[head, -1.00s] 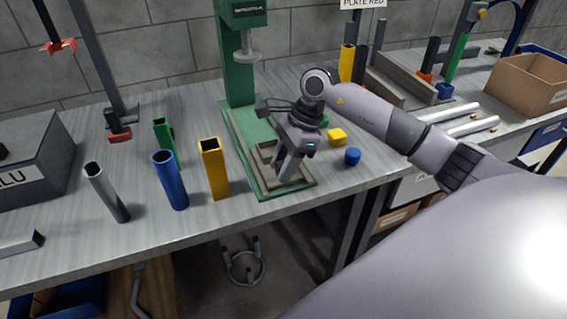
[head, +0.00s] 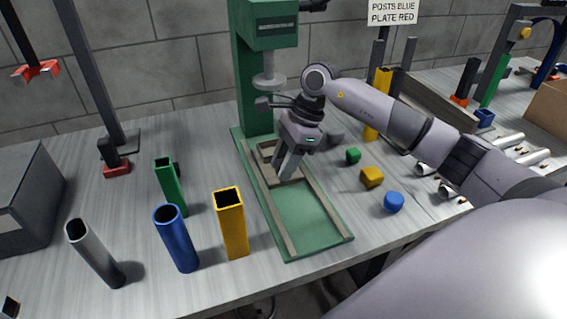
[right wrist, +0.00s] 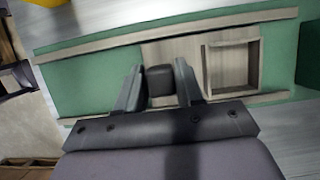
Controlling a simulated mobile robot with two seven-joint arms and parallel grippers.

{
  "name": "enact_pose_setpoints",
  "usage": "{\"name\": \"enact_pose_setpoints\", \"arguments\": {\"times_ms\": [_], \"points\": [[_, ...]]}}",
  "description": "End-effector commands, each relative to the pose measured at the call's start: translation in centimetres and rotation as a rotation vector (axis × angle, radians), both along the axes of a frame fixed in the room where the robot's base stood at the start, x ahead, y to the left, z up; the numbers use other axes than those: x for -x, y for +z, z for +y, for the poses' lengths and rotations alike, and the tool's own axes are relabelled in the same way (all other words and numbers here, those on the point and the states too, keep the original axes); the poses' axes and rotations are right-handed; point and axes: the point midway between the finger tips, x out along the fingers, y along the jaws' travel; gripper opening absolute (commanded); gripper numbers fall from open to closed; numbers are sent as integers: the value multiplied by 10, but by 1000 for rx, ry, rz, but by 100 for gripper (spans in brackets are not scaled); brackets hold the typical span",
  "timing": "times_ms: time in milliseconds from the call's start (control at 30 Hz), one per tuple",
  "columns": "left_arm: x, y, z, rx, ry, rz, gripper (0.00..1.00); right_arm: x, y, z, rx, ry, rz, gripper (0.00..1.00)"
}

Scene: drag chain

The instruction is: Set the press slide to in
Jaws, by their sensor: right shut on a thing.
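The press slide (head: 264,153) is a grey-beige plate with a square recess, lying between two rails on the press's green base (head: 310,210). In the head view it sits at the far part of the rails, near the green press column (head: 255,100) and below the ram (head: 269,82). My right gripper (head: 287,175) is shut on the slide's dark handle. In the right wrist view the handle (right wrist: 160,83) stands between the fingers, and the slide's recess (right wrist: 232,65) shows beside it. My left gripper is not in view.
A yellow square tube (head: 232,225), blue tube (head: 177,240), green tube (head: 170,188) and grey tube (head: 92,252) stand left of the base. Green (head: 353,156), yellow (head: 372,177) and blue (head: 394,202) plugs lie right of it. A red-based stand (head: 116,168) is at the back left.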

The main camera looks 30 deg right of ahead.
Motion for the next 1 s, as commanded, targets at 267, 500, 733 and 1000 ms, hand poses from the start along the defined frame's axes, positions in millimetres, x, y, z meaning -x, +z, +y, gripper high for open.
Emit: {"name": "enact_pose_setpoints", "arguments": {"times_ms": [267, 500, 733, 1000], "points": [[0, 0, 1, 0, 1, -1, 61, -3, 1, -2, 3, -6, -10, 0], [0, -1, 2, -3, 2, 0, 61, -4, 2, -2, 3, -8, -16, 50], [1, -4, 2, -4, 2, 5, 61, -2, 1, -1, 1, -5, -9, 57], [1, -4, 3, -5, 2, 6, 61, -1, 19, -8, 2, -5, -11, 57]]}}
